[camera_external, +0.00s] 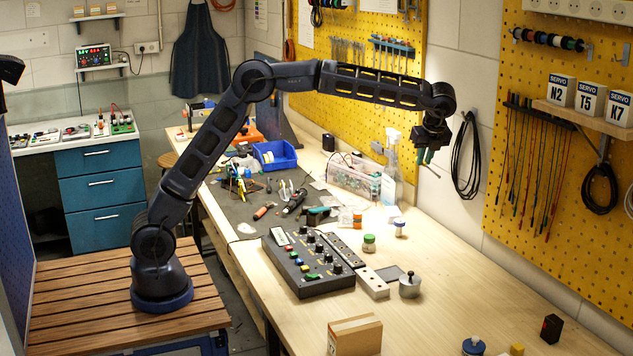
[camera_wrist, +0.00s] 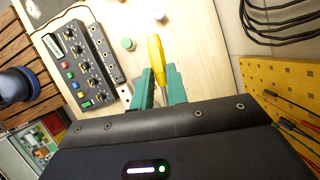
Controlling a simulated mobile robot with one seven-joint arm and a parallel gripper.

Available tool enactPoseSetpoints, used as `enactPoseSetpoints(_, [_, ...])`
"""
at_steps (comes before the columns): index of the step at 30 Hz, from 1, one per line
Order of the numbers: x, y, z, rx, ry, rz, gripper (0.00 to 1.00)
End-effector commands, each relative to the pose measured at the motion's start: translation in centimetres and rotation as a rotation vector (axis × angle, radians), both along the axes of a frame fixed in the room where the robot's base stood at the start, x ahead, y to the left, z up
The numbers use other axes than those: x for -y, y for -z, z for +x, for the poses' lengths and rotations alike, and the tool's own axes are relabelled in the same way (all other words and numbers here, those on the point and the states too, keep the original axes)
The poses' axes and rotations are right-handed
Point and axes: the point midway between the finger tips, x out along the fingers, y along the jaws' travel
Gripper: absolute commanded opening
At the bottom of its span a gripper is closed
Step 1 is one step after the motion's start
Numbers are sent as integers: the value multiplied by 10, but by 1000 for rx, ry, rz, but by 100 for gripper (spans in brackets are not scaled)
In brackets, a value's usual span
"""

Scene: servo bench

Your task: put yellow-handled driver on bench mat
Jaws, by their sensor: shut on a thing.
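The yellow-handled driver (camera_wrist: 156,60) is between the green fingers of my gripper (camera_wrist: 159,82) in the wrist view. The fingers are shut on its yellow handle, which points away from the palm. In the external view my gripper (camera_external: 428,156) is high above the right side of the bench, near the wall. The driver is too small to make out clearly there. The dark grey bench mat (camera_external: 232,210) lies on the far left part of the bench, well below and left of my gripper. Several tools and small parts lie on it.
A control box with knobs (camera_external: 305,262) stands on the bench near the mat. Small jars (camera_external: 369,243), a spray bottle (camera_external: 390,165) and a clear bin (camera_external: 352,178) stand along the bench. A blue bin (camera_external: 275,155) is behind the mat. Bare wood (camera_external: 450,265) lies right of the box.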

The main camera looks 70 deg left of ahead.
Motion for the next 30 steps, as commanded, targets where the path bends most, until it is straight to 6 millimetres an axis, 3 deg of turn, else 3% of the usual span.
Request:
enactPoseSetpoints(1, [-24, 1, 8, -1, -98, -1, 0])
enactPoseSetpoints(13, [-199, 4, 31, -1, -919, 0, 0])
enactPoseSetpoints(21, [-313, 3, 27, 0, -1456, 0, 0])
enactPoseSetpoints(30, [-415, 1, 9, 1, -1937, -1, 0])
